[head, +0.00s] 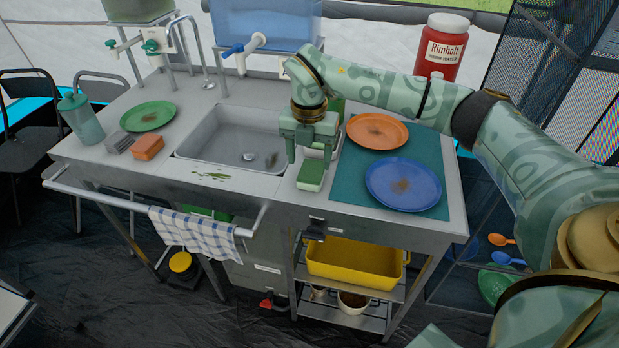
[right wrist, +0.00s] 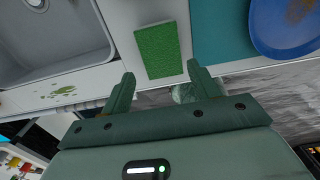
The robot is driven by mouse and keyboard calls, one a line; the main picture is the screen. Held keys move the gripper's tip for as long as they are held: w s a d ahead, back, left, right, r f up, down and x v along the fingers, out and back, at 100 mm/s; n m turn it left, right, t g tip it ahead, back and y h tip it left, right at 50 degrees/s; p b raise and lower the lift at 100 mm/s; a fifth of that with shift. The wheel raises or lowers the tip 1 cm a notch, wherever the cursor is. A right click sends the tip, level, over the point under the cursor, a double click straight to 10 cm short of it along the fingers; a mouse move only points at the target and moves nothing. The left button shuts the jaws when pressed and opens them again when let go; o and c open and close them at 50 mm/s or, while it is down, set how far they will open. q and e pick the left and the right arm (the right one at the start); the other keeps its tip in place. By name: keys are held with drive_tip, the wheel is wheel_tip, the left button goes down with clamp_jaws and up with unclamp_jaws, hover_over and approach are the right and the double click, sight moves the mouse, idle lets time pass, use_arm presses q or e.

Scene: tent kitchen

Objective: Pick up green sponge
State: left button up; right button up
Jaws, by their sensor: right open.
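The green sponge (head: 311,175) lies flat on the steel counter strip between the sink and the teal mat. In the right wrist view the sponge (right wrist: 159,50) appears as a green rectangle beyond the fingertips, roughly centred between their lines. My right gripper (head: 309,158) points down above the sponge, its fingers spread to either side in the head view. In the right wrist view the gripper (right wrist: 160,74) is open, with nothing between its fingers. The gripper partly hides the sponge's far end in the head view. My left gripper is not in view.
The sink (head: 230,142) is left of the sponge. The teal mat (head: 348,187) on the right carries an orange plate (head: 377,131) and a blue plate (head: 403,184), both stained. An orange sponge (head: 148,147) and green plate (head: 148,115) sit left. A red jar (head: 442,48) stands behind.

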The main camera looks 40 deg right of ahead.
sight(312, 170)
drive_tip(key=shift+f, duration=0.25)
drive_tip(key=shift+d+f, duration=0.1)
drive_tip(key=shift+f, duration=0.25)
drive_tip(key=f+b, duration=0.1)
drive_tip(key=f, duration=0.2)
drive_tip(key=d+f+b, duration=0.1)
drive_tip(key=shift+w+f+b, duration=0.25)
drive_tip(key=shift+f+b, duration=0.05)
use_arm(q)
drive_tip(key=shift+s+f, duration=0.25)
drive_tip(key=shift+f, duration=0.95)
use_arm(e)
drive_tip(key=shift+a+r, duration=0.1)
drive_tip(key=shift+r, duration=0.1)
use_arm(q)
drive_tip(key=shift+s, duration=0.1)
use_arm(e)
drive_tip(key=c, duration=0.8)
